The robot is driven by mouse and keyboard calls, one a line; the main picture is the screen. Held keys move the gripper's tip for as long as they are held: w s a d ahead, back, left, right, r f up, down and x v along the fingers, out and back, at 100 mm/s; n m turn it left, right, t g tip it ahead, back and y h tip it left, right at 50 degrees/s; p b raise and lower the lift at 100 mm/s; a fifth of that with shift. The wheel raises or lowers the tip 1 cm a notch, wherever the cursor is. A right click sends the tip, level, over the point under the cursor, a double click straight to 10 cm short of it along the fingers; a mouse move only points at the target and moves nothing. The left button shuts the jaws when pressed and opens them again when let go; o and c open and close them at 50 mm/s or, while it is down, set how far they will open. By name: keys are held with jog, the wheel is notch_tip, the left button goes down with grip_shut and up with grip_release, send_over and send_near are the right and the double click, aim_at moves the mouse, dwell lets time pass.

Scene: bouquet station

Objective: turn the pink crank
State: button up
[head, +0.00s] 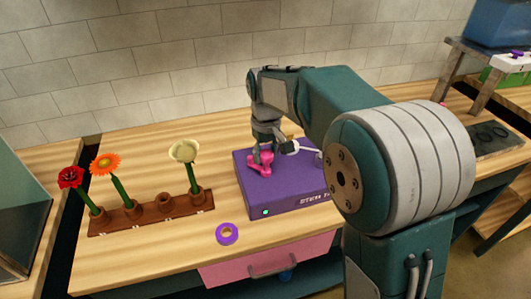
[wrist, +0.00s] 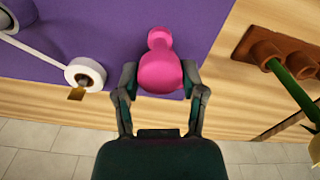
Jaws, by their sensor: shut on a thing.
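The pink crank (head: 261,161) sits on top of a purple box (head: 285,207) on the wooden table. In the wrist view the crank (wrist: 160,72) has a rounded knob near my fingers and a narrower end farther off. My gripper (head: 264,142) reaches down onto the crank from above. In the wrist view my gripper (wrist: 158,82) has one finger on each side of the knob, shut on it. The fingers partly cover the knob's sides.
A white roll (wrist: 86,75) with a strip sits beside the crank. A brown rack (head: 150,212) with several flowers stands at the left. A purple ring (head: 228,233) lies in front on the table. A pink drawer (head: 265,262) is below. Table between rack and box is clear.

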jog(key=shift+s+f, duration=0.15)
jog(key=shift+f, duration=0.05)
jog(key=o, duration=1.2)
jog(key=shift+c, duration=0.2)
jog(key=shift+r, duration=0.1)
notch_tip(320, 180, up, 12)
jog(key=shift+a, duration=0.1)
